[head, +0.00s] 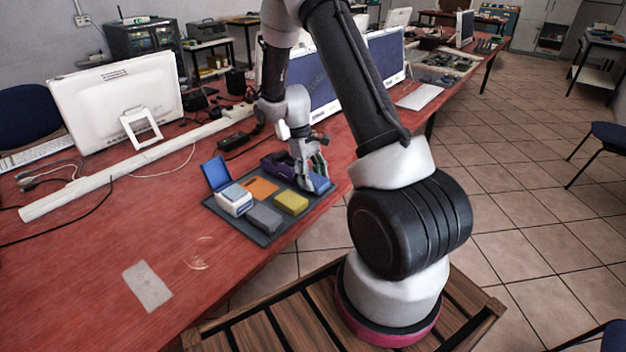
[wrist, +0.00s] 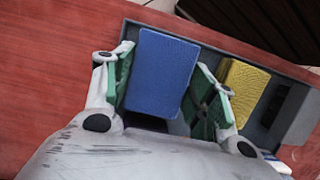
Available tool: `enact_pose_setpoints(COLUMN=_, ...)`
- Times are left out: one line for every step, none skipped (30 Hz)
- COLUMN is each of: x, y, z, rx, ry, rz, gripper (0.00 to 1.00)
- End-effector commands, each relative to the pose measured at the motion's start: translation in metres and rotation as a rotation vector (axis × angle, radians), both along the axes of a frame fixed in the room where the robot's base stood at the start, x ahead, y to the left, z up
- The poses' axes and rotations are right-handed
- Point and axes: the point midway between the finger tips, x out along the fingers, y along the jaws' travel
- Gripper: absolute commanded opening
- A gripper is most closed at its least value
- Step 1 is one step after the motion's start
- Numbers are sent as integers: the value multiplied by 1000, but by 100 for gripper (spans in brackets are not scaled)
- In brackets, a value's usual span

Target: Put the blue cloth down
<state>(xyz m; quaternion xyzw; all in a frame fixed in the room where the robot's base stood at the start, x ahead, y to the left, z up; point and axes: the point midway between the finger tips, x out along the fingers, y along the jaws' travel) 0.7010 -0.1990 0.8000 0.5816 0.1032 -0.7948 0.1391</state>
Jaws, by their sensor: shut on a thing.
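The blue cloth (wrist: 162,72) is a flat blue block between my gripper's two green-padded fingers in the wrist view. In the head view the blue cloth (head: 321,184) shows beside my gripper (head: 308,174), at the far right corner of a dark grey tray (head: 262,238). My gripper (wrist: 163,92) is shut on the cloth. The frames do not make clear whether the cloth touches the tray. The tray's rim also shows behind the cloth in the wrist view (wrist: 215,42).
The tray holds a yellow sponge (head: 291,203), a grey block (head: 264,218), an orange cloth (head: 260,188) and a white box (head: 234,201). A purple item (head: 277,166) is behind my gripper. A blue panel (head: 216,172) stands at the left.

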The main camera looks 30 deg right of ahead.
Motion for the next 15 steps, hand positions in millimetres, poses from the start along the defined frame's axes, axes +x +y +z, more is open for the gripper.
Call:
enact_pose_setpoints(x=0, y=0, z=-7, rx=0, ry=1, rz=0, gripper=37)
enact_pose_setpoints(x=0, y=0, z=-8, rx=0, ry=1, rz=0, gripper=37)
enact_pose_setpoints(x=0, y=0, z=-9, rx=0, ry=0, rz=0, gripper=37)
enact_pose_setpoints(x=0, y=0, z=-9, rx=-1, ry=-1, rz=0, gripper=37)
enact_pose_setpoints(x=0, y=0, z=-9, rx=-1, ry=-1, rz=0, gripper=37)
enact_pose_setpoints(x=0, y=0, z=-9, rx=-1, ry=-1, rz=-1, gripper=37)
enact_pose_setpoints(x=0, y=0, z=-9, rx=-1, ry=-1, rz=0, gripper=37)
enact_pose_setpoints(x=0, y=0, z=-8, rx=-1, ry=-1, rz=0, gripper=37)
enact_pose_setpoints(x=0, y=0, z=-9, rx=0, ry=-1, rz=0, gripper=37)
enact_pose_setpoints(x=0, y=0, z=-9, rx=0, ry=-1, rz=0, gripper=37)
enact_pose_setpoints(x=0, y=0, z=-10, rx=0, ry=0, rz=0, gripper=37)
enact_pose_setpoints(x=0, y=0, z=-11, rx=0, ry=0, rz=0, gripper=37)
enact_pose_setpoints(x=0, y=0, z=-11, rx=-1, ry=-1, rz=0, gripper=60)
enact_pose_setpoints(x=0, y=0, z=-11, rx=-1, ry=-1, rz=0, gripper=66)
enact_pose_setpoints(x=0, y=0, z=-11, rx=-1, ry=-1, rz=0, gripper=73)
